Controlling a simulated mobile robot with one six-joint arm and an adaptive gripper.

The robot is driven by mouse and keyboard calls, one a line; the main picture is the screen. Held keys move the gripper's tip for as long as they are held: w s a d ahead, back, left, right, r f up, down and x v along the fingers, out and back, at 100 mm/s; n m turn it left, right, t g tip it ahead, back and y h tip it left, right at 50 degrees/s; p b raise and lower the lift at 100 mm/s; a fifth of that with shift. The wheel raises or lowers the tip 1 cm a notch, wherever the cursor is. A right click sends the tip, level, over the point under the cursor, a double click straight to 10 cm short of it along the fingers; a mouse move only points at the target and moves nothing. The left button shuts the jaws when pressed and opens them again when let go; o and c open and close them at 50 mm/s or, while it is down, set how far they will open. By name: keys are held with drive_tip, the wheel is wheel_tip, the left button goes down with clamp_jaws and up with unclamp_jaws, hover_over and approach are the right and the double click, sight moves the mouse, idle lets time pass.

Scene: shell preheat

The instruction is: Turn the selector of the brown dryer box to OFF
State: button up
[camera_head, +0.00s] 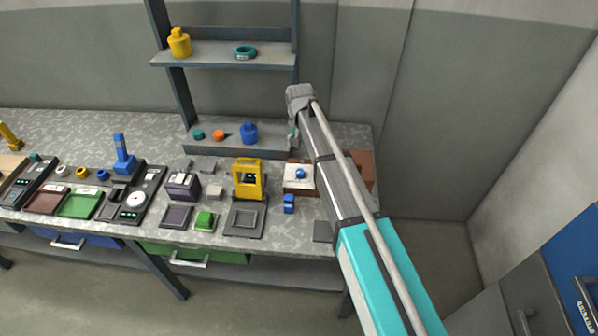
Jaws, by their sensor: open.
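The brown dryer box (366,165) stands at the right end of the workbench, and my arm crosses in front of it. Brown parts show on both sides of the arm. At its left part is a pale plate (291,181) with a round blue knob (300,173), which looks like the selector. The knob's setting and any OFF mark are too small to read. My arm reaches up from the lower right, and its grey far end is above the box, near the shelf post. My gripper's fingers cannot be made out.
A small blue object (289,204) stands in front of the box. A yellow frame device (249,179) is to its left. A shelf rack (222,55) rises behind, with a blue container (249,133) on its low ledge. Open floor lies right of the bench.

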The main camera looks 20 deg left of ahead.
sight(300, 172)
drive_tip(key=shift+f+b, duration=6.7)
drive_tip(key=shift+f, duration=0.1)
